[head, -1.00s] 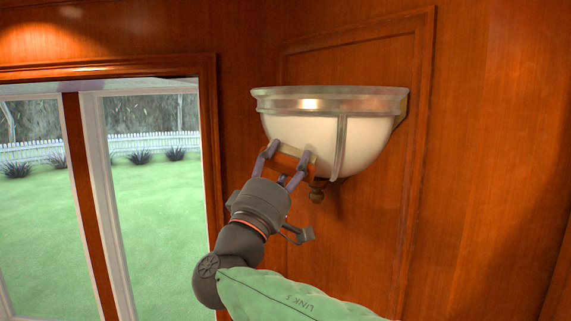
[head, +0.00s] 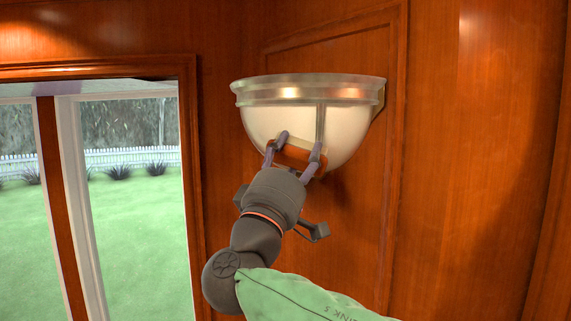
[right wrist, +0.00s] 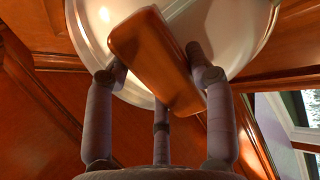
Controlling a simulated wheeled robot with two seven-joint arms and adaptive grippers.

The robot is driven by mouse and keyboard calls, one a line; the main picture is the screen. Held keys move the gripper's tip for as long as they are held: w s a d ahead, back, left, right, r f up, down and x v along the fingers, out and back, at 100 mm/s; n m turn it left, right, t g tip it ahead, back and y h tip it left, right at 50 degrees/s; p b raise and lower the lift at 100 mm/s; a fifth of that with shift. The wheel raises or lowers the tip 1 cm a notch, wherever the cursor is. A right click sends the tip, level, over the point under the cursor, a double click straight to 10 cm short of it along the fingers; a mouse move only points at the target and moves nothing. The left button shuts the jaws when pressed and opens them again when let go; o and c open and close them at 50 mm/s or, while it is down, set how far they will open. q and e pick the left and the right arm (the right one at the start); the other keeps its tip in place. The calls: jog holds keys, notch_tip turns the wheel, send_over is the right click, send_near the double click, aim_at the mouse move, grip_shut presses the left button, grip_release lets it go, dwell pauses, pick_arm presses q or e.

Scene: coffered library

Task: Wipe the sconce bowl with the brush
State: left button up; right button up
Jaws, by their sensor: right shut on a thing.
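The sconce bowl (head: 345,125) is a cream half-bowl with a metallic rim and vertical metal strip, fixed to the wood-panelled wall in the head view. It fills the top of the right wrist view (right wrist: 254,28). My right gripper (head: 293,155) is at the bowl's lower front, shut on the brush. The brush (head: 300,153) shows as an orange-brown wooden block between the fingers, and also in the right wrist view (right wrist: 152,55). It lies against or very close to the bowl; its bristles are hidden, so contact cannot be told. My left gripper is not in view.
A window (head: 120,200) with a wooden frame (head: 190,160) is to the left, showing lawn and a white fence outside. The wall panel (head: 345,240) has raised moulding (head: 392,170) right of the sconce. The space in front of the right wall is clear.

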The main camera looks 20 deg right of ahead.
jog(key=shift+s+d, duration=0.25)
jog(key=shift+d, duration=0.05)
jog(key=shift+b, duration=0.45)
jog(key=shift+w+a+r, duration=0.1)
jog(key=shift+w+a, duration=0.25)
jog(key=shift+a, duration=0.1)
jog(key=shift+w+a, duration=0.8)
jog(key=shift+w+a+p, duration=0.4)
jog(key=shift+w+a, duration=0.7)
jog(key=shift+a, duration=0.1)
jog(key=shift+s+r, duration=0.15)
jog(key=shift+s, duration=0.05)
jog(key=shift+s+d+b, duration=0.5)
jog(key=shift+d+b, duration=0.1)
jog(key=shift+b, duration=0.35)
jog(key=shift+s+d+b, duration=1.65)
jog(key=shift+d+b, duration=0.05)
jog(key=shift+d, duration=0.05)
